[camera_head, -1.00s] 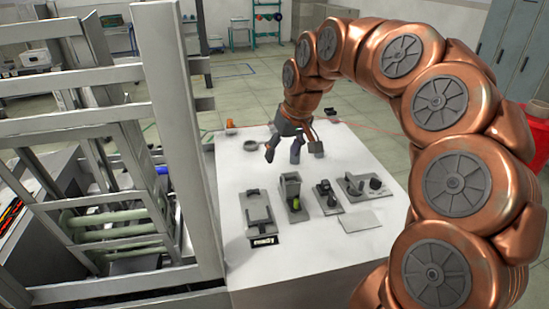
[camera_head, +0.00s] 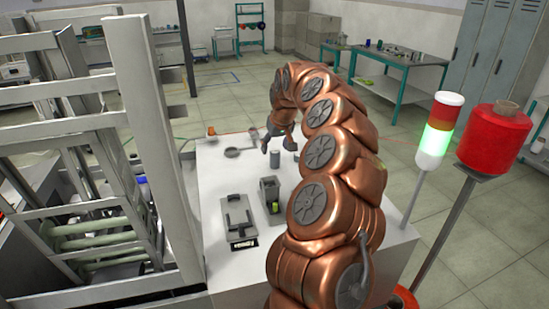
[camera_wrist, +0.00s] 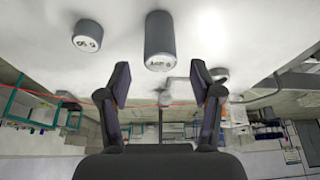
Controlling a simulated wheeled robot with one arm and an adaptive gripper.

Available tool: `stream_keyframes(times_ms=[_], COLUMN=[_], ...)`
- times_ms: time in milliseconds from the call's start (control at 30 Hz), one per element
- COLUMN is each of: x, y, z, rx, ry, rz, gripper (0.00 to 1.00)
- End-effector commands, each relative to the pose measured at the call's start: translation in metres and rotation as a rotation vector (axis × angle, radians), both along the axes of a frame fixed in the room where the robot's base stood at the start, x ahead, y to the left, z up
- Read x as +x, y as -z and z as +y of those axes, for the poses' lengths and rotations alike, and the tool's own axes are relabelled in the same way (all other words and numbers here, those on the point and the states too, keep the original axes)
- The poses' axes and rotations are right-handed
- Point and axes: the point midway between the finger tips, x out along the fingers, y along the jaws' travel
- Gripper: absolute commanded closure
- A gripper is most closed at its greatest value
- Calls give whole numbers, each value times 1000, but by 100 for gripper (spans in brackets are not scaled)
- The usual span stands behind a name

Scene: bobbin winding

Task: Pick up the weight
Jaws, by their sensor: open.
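A tall grey cylindrical weight (camera_wrist: 160,40) stands on the white table, with a lettered label on its pale end face that I cannot read surely. In the wrist view it lies straight ahead, roughly centred between the fingers and apart from them. In the head view it appears as a small grey cylinder (camera_head: 275,159) just below my gripper (camera_head: 277,144). A shorter grey weight (camera_wrist: 87,36) stands to its left in the wrist view. My gripper (camera_wrist: 160,82) is open, with nothing between its two dark fingers.
A metal frame (camera_head: 160,130) stands on the left. A signal lamp (camera_head: 437,135) and red spool (camera_head: 493,132) stand right.

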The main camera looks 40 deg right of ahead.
Motion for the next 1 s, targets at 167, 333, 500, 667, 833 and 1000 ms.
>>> stream_keyframes(times_ms=[167,333,500,667,833,1000], x=[0,3,11,12,12,12], y=[9,26,45,51,51,51], z=[1,1,-2,-2,-2,-2], rx=[2,3,1,0,0,1], ry=[-3,-3,0,-1,-1,-1], rz=[5,3,1,1,1,1], gripper=[35,35,35,35,40,58])
